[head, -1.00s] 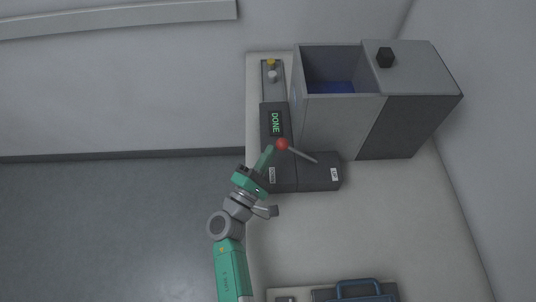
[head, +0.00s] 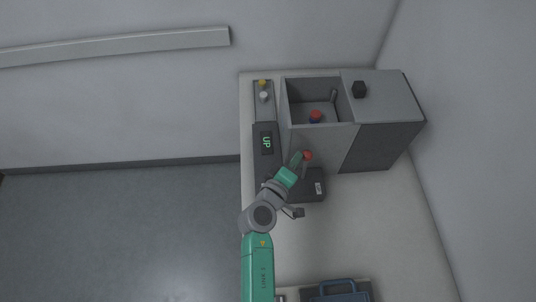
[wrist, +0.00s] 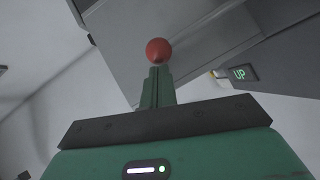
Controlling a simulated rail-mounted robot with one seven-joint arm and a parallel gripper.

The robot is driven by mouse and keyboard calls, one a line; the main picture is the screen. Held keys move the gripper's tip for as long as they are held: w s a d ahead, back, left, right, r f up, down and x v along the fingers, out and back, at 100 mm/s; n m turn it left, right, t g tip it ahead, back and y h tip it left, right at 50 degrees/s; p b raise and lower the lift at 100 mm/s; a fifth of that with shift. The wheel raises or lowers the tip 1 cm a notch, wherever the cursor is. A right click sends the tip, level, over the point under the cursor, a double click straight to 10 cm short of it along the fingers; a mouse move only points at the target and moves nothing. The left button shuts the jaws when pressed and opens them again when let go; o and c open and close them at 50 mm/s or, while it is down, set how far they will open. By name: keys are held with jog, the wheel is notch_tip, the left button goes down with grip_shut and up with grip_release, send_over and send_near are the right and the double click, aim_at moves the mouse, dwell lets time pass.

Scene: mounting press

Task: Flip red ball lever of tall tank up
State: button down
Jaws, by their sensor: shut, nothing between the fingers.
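The red ball (head: 307,155) of the lever is at the front of the tall grey tank (head: 322,137). It also shows in the wrist view (wrist: 158,49), right at my fingertips. My gripper (head: 297,163) is shut and empty, its tips at or touching the ball; I cannot tell if there is a small gap. The lever's rod is mostly hidden behind the ball and my gripper. The display (head: 266,142) reads "UP".
A low dark box (head: 312,187) is beside my gripper. A blue-handled case (head: 338,288) lies at the front.

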jog(key=shift+m+g+y, duration=0.3)
jog(key=shift+m+y, duration=0.1)
jog(key=shift+m, duration=0.3)
jog(key=d+p, duration=0.1)
jog(key=d, duration=0.1)
jog(key=d+p, duration=0.1)
jog(key=d, duration=0.2)
jog(key=shift+w+r, duration=0.15)
jog(key=shift+w, duration=0.05)
jog(key=s+a+r+p, duration=0.1)
jog(key=s+a+r, duration=0.4)
jog(key=s+a, duration=0.2)
jog(key=s, duration=0.2)
jog(key=shift+s+a+r, duration=0.25)
jog(key=shift+s+r, duration=0.05)
